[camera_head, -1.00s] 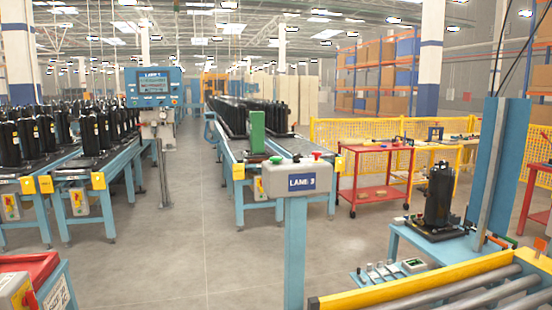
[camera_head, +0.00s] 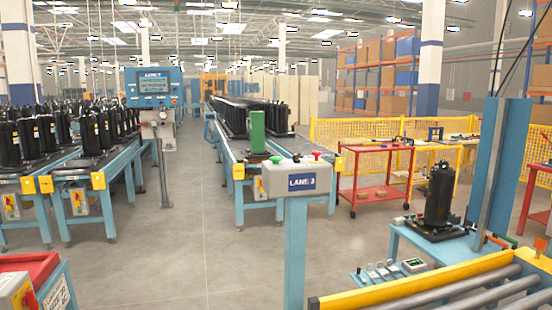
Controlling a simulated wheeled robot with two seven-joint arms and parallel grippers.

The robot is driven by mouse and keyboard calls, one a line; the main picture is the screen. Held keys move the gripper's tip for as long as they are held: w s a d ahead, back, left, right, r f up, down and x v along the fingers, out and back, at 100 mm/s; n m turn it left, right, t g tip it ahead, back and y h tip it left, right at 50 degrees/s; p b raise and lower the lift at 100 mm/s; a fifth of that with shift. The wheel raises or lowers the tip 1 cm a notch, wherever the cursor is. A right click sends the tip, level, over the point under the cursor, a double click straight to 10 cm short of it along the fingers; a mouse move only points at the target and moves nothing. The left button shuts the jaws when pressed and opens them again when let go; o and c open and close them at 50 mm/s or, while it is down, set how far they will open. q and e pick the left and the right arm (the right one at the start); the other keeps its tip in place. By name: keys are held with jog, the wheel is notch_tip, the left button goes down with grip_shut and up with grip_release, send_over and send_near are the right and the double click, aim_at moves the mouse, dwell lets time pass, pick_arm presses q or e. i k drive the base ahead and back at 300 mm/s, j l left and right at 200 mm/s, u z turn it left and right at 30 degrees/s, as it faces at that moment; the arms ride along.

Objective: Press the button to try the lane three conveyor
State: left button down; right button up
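A grey control box labelled LANE 3 (camera_head: 290,179) stands on a light blue post in the middle of the head view. On its top are a green button (camera_head: 276,160) at the left and a red button (camera_head: 317,156) at the right, with a small piece between them. Behind it runs the lane three conveyor (camera_head: 236,165), a blue-framed line with dark compressors (camera_head: 262,118) on it. A green block (camera_head: 257,131) stands near its front end. Neither of my grippers is in view, and nothing touches the box.
Two conveyors with black compressors (camera_head: 92,135) stand at the left. A red cart (camera_head: 375,177) stands at the right. A blue bench with a black compressor (camera_head: 438,195) and a roller conveyor (camera_head: 455,284) are nearer. The floor left of the post is clear.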

aim_at(275, 160)
jog(key=z, duration=0.35)
jog(key=i+j+z, duration=0.3)
jog(key=j+z, duration=0.25)
jog(key=i+j+z, duration=0.1)
jog(key=j, duration=0.3)
jog(key=i+j, duration=0.2)
jog(key=j, duration=0.2)
jog(key=i+j+z, duration=0.15)
jog(key=j, duration=0.3)
jog(key=j+z, duration=0.1)
jog(key=j, duration=0.3)
jog(key=i+j, duration=0.1)
jog(key=j, duration=0.2)
jog(key=i+j, duration=0.1)
jog(key=j, duration=0.25)
jog(key=i+j, duration=0.1)
jog(key=j, duration=0.2)
